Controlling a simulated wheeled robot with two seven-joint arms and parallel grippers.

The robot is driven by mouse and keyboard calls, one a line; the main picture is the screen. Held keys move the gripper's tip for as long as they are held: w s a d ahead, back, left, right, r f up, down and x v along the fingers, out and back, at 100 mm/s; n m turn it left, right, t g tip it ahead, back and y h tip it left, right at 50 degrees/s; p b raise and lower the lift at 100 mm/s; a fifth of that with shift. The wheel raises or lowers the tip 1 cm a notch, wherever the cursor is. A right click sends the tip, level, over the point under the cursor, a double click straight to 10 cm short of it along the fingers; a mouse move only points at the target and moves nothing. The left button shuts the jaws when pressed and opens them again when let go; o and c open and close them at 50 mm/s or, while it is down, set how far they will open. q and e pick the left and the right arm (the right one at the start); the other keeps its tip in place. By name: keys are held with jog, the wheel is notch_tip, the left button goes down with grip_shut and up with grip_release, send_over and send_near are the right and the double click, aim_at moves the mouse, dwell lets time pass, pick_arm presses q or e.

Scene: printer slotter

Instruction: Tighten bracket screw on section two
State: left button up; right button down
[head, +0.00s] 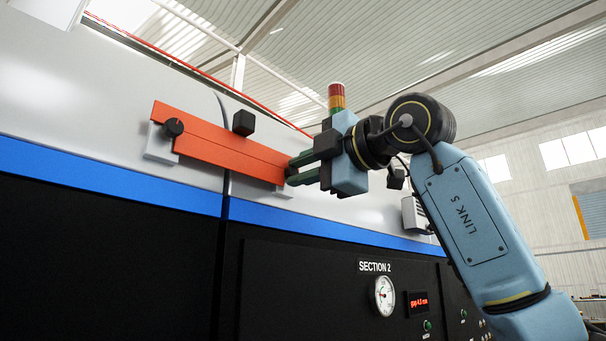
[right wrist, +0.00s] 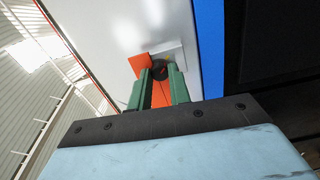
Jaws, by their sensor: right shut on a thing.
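An orange bar-shaped bracket (head: 220,146) lies along the upper grey panel of the machine, sloping down to the right. Its left end carries a black round knob-like screw (head: 173,127) on a light mount. My right gripper (head: 291,171) is at the bracket's right end. Its green fingers are shut on a dark round screw there, mostly hidden by the fingers in the head view. In the right wrist view, this screw (right wrist: 160,71) shows between the fingertips, with the orange bracket (right wrist: 160,96) behind them. My left gripper is not in view.
The machine's lower black panel is labelled SECTION 2 (head: 375,267). It has a round gauge (head: 384,296) and a red display (head: 418,304) whose text looks like "gap 4.0 mm". A black block (head: 243,123) juts out above the bracket. A signal tower (head: 337,97) stands behind my gripper.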

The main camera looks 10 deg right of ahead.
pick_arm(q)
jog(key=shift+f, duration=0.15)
pick_arm(e)
jog(key=shift+m, duration=0.3)
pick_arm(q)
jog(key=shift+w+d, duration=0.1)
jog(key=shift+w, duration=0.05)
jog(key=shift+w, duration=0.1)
pick_arm(e)
jog(key=c, duration=1.3)
grip_release()
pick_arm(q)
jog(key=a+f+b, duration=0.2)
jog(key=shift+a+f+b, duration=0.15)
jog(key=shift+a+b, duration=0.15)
pick_arm(e)
jog(key=v, duration=1.3)
jog(key=shift+s, duration=0.2)
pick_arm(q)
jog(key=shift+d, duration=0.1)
pick_arm(e)
jog(key=shift+d, duration=0.15)
